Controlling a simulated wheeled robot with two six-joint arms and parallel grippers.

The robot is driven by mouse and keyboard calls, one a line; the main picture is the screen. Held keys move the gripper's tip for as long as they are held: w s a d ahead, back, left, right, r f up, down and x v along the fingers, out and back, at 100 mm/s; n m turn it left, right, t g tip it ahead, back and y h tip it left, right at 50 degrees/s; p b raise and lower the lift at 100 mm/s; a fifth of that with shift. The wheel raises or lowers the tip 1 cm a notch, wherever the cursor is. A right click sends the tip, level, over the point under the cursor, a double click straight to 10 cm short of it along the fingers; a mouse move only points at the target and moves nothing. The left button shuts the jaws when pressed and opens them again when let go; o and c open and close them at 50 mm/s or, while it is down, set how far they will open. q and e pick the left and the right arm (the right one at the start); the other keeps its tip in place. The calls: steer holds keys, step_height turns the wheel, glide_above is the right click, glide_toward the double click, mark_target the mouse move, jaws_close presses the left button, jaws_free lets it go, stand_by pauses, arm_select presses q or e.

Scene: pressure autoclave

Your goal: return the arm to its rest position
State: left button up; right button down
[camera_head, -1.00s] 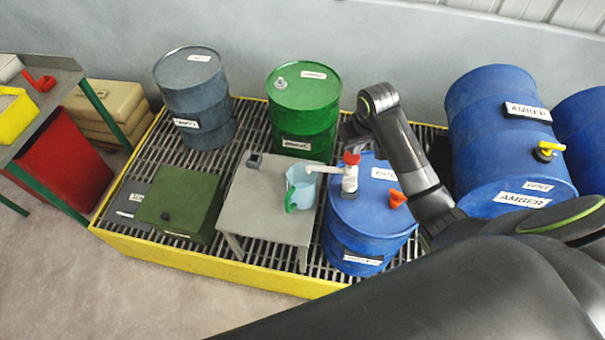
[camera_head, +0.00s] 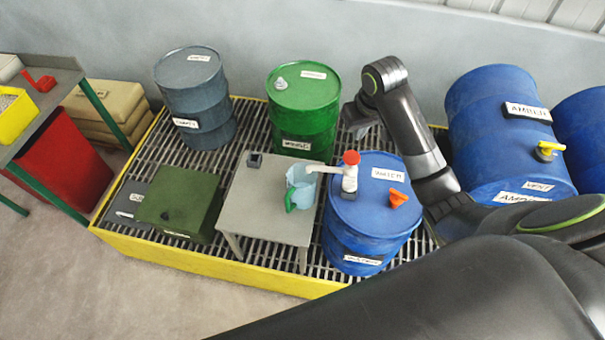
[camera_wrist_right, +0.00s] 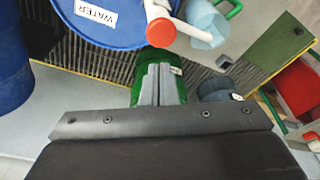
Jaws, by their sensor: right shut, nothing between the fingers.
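My right arm reaches in from the lower right in the head view. Its gripper (camera_head: 357,116) is over the gap between the green drum and the small blue drum, clear of the pump. In the right wrist view the fingers (camera_wrist_right: 158,84) are together with nothing between them. The small blue drum (camera_head: 365,215), labelled WATER in the wrist view (camera_wrist_right: 120,30), carries a white hand pump (camera_head: 349,180) with a red knob (camera_head: 351,157). The pump's spout reaches over a light blue jug (camera_head: 301,186) with a green handle. My left gripper is out of view.
The jug stands on a grey table (camera_head: 262,212) on a yellow-edged grating (camera_head: 210,267). A green drum (camera_head: 303,100), a grey drum (camera_head: 195,95) and a green box (camera_head: 178,205) stand around it. Large blue drums (camera_head: 500,130) lie at the right, close to my arm.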

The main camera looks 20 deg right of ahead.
stand_by(0.5)
steer(key=s+a+f, duration=0.1)
steer(key=s+f, duration=0.3)
steer(key=s, duration=0.3)
steer(key=s+a+f, duration=0.1)
steer(key=s+f, duration=0.3)
steer(key=s, duration=0.3)
steer(key=s+r+t+h, duration=0.1)
steer(key=s+h, duration=0.1)
steer(key=s, duration=1.2)
step_height(320, 180, down, 34)
steer(key=s+d+b, duration=0.1)
steer(key=d+b, duration=0.1)
steer(key=b, duration=0.6)
steer(key=s+f+g+b, duration=0.1)
steer(key=s+f+b, duration=0.2)
steer(key=s+f, duration=0.4)
steer(key=s+a+f+g+y+b, duration=0.1)
steer(key=s+f+b, duration=0.2)
steer(key=s+f, duration=0.4)
step_height(320, 180, down, 7)
steer(key=shift+s+a+r, duration=0.1)
steer(key=shift+s+a, duration=0.05)
steer(key=shift+s, duration=0.2)
